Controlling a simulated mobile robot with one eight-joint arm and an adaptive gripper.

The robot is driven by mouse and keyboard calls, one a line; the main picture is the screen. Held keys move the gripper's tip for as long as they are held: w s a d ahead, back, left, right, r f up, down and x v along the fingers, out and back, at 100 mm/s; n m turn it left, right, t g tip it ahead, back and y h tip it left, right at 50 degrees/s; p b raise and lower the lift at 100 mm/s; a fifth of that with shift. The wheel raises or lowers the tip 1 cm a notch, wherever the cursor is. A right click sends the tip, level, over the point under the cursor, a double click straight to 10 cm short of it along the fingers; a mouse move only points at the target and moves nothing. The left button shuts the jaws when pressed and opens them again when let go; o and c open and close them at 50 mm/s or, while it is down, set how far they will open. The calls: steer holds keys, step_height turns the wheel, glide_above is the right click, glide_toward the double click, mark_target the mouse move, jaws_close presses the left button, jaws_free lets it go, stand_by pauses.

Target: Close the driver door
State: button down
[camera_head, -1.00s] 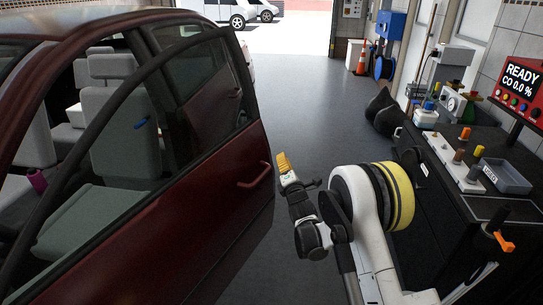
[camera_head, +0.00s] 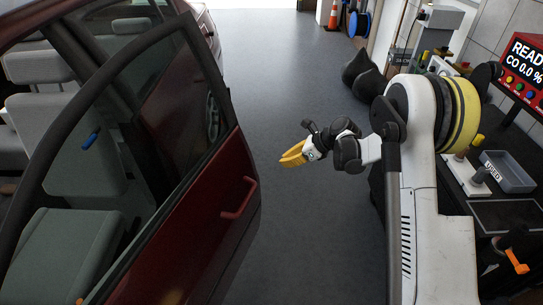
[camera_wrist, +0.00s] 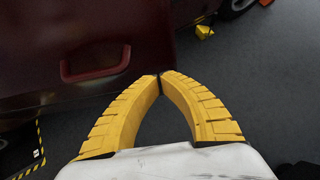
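The dark red driver door (camera_head: 185,235) stands open at the left of the head view, swung out from the car (camera_head: 215,50). Its red handle (camera_head: 238,199) is near the door's free edge. My gripper (camera_head: 283,161) is to the right of the door, apart from it, its yellow fingers pointing left toward it. In the wrist view the two yellow fingers meet at their tips (camera_wrist: 160,77) with nothing between them. The door handle (camera_wrist: 96,64) shows left of the fingertips, on the door panel (camera_wrist: 130,25). The door's hinge side is not clearly visible.
A workbench with a grey tray (camera_head: 508,172) and a red display (camera_head: 525,65) runs along the right. Grey floor (camera_head: 275,85) is clear between car and bench.

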mark_target(253, 168)
steer(key=b+x, duration=0.1)
steer(key=x, duration=0.2)
steer(key=b+x, duration=0.1)
steer(key=x, duration=0.3)
steer(key=a+r+b+x, duration=0.1)
steer(key=x, duration=0.3)
steer(key=shift+w+r+b, duration=0.1)
steer(key=shift+w+b, duration=0.05)
steer(key=shift+b, duration=0.2)
steer(key=shift+w+a+r, duration=0.15)
steer(key=shift+w+a, duration=0.15)
steer(key=shift+a, duration=0.45)
